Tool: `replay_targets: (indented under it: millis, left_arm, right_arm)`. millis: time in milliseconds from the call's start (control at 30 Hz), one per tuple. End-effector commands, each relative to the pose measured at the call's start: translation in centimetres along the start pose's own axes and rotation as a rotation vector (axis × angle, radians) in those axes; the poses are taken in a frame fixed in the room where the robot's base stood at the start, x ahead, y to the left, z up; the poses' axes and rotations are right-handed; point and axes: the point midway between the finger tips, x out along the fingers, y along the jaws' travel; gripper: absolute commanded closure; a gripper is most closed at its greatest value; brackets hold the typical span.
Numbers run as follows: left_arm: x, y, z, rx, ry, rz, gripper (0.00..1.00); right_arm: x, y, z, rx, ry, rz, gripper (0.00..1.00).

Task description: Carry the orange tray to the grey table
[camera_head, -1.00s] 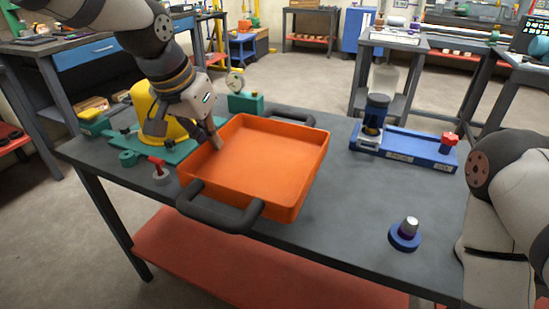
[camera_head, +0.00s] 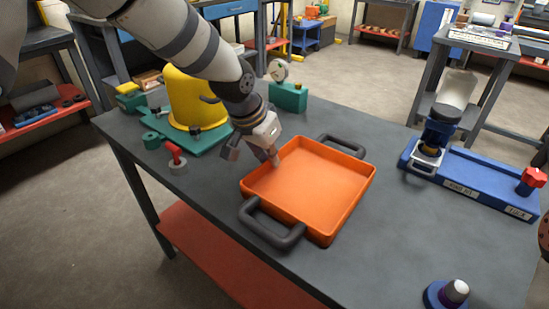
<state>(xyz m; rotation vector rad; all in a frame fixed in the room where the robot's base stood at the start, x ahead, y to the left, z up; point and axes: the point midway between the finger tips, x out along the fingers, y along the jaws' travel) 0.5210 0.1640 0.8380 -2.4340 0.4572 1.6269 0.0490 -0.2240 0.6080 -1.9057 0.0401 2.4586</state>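The orange tray (camera_head: 330,175) lies flat on a dark grey-topped bench (camera_head: 400,240). It is empty and has two black handles, one at its near end (camera_head: 272,222) and one at its far end (camera_head: 343,146). My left gripper (camera_head: 252,155) is at the tray's left wall, towards the far end. Its fingers are apart, one outside the tray and one over its inside; contact cannot be told. A grey table (camera_head: 480,40) with papers on top stands at the back right; I cannot tell which grey surface is the task's table. My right gripper is out of view.
To the right are a blue fixture (camera_head: 475,180) and a blue-based cone (camera_head: 447,293). Bare bench lies between tray and cone.

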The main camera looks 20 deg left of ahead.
Motion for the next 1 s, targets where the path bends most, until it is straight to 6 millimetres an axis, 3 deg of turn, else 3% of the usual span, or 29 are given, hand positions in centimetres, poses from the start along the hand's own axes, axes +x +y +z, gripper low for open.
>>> replay_targets:
  millis: [133, 267, 567, 667, 900, 1000]
  left_arm:
    - [-0.5, 0.0, -0.1, -0.001, 0.003, -0.001, 1.00]
    - [-0.5, 0.0, 0.0, 0.000, 0.001, -0.002, 0.75]
    - [-0.8, 0.0, -0.1, 0.001, 0.003, -0.002, 0.75]
    - [-2.5, 0.0, -0.3, 0.001, 0.009, -0.004, 0.75]
    - [-9.3, 0.0, -0.4, 0.001, 0.016, -0.006, 0.75]
    - [-11.2, 0.0, -0.3, 0.002, 0.012, -0.005, 0.75]
  right_arm:
    - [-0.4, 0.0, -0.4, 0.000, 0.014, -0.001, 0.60]
    - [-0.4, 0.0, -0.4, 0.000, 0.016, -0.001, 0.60]
    - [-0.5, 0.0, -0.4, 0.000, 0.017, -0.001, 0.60]
    - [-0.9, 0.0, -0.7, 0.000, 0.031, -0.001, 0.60]
    - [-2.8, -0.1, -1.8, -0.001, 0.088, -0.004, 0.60]
    - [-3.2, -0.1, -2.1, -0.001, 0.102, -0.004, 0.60]
